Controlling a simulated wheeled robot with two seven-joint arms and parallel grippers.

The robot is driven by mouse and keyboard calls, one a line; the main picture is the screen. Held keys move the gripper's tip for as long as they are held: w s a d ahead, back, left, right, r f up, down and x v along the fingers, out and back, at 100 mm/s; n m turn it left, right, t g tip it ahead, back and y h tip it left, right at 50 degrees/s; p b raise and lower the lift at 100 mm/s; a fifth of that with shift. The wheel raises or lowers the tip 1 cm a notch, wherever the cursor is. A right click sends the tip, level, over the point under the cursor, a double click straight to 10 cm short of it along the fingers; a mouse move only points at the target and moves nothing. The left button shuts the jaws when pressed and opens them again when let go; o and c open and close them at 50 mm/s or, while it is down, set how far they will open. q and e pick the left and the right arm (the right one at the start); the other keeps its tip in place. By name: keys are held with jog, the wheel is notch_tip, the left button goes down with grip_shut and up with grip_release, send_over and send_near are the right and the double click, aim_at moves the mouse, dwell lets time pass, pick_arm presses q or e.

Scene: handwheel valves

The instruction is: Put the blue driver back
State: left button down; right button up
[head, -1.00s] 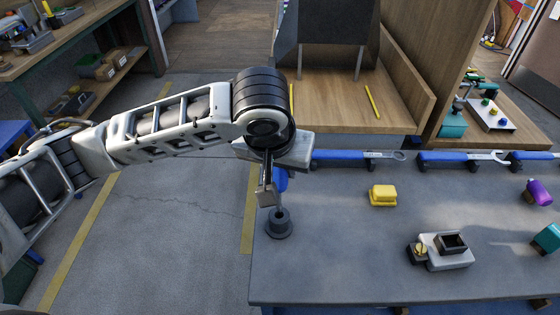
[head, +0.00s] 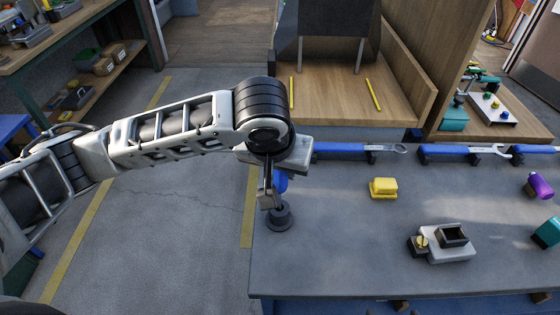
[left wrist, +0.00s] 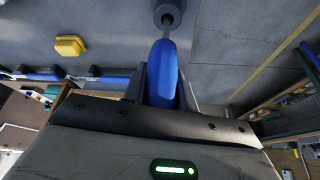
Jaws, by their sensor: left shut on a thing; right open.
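The blue driver (head: 281,182) is upright in my left gripper (head: 268,196), at the left end of the grey bench. In the left wrist view its blue handle (left wrist: 162,76) sits between the two dark fingers of my left gripper (left wrist: 161,82), which is shut on it. The thin metal shaft points down to the dark round holder (head: 280,218). The holder also shows in the left wrist view (left wrist: 169,9), where the shaft's end meets its opening. How deep the tip sits is hidden. My right gripper is not in view.
On the bench (head: 340,260) are a yellow block (head: 383,187), a light fixture with a dark square socket (head: 447,245), a purple part (head: 540,186) and a teal part (head: 548,232). Wrenches on blue rests (head: 345,149) line the back edge. The bench's left edge is close to the holder.

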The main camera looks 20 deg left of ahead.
pick_arm(q)
jog(key=shift+f+b, duration=0.4)
jog(key=shift+f, duration=1.45)
jog(key=shift+c, duration=1.1)
grip_release()
jog(key=shift+r, duration=0.1)
jog(key=shift+p+v, duration=1.25)
jog(key=shift+p, duration=0.4)
jog(key=shift+p+v, duration=0.75)
jog(key=shift+v, duration=0.4)
jog(key=v, duration=0.5)
